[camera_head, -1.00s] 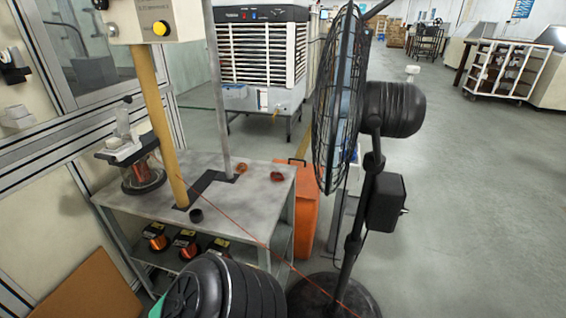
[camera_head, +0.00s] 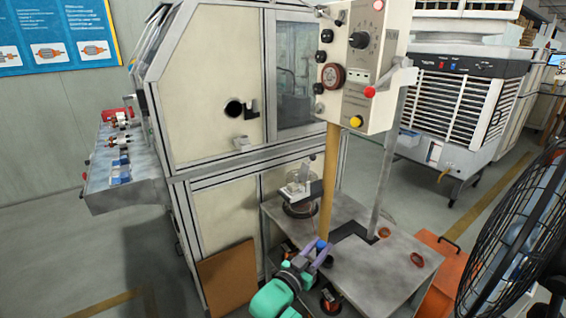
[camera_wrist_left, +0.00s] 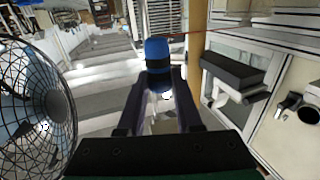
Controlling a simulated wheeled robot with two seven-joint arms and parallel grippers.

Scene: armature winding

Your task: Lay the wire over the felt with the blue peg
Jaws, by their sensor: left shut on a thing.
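My left gripper (camera_head: 317,253) is in the lower middle of the head view, shut on the blue peg (camera_head: 321,244). In the left wrist view the blue peg (camera_wrist_left: 157,62) stands upright between the fingers and has a dark band. A thin red wire (camera_wrist_left: 215,32) runs right from near the peg's top; I cannot tell if it touches the peg. A dark pad (camera_wrist_left: 233,70), which may be the felt, sits on a light bracket to the right of the peg, apart from it. In the head view the bracket and spool (camera_head: 302,190) stand behind the gripper. My right gripper is not in view.
A grey table (camera_head: 390,268) carries a yellow post (camera_head: 328,185) and a control box (camera_head: 362,60) above. A black fan (camera_head: 515,240) stands at the right, near an orange case (camera_head: 445,275). A cream machine cabinet (camera_head: 215,100) stands at the left.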

